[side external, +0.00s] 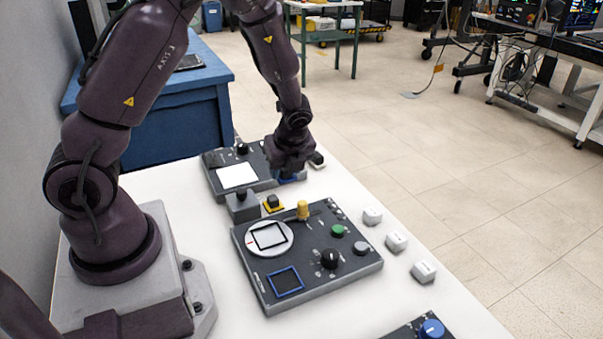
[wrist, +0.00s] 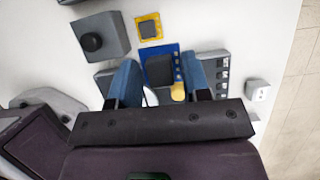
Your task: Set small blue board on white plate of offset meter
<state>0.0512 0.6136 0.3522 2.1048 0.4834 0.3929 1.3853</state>
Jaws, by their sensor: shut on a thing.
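The small blue board (wrist: 174,49) carries a dark block and a rounded yellow part. In the wrist view it lies between the blue fingers of my gripper (wrist: 163,88), which is shut on it. In the side view my gripper (side external: 290,174) is low over the right part of the far dark panel (side external: 212,166). Some blue shows under it there, but I cannot tell board from fingertips. The far panel has a white square plate (side external: 237,175), left of my gripper. The near dark panel (side external: 310,275) has a round white plate (side external: 285,244) with a black square outline.
A grey box with a black knob (side external: 242,206) and a small yellow board (side external: 273,203) stand between the panels. The yellow board also shows in the wrist view (wrist: 140,19). White blocks (side external: 396,241) line the right table edge. A blue-knobbed device (side external: 432,328) is at the front.

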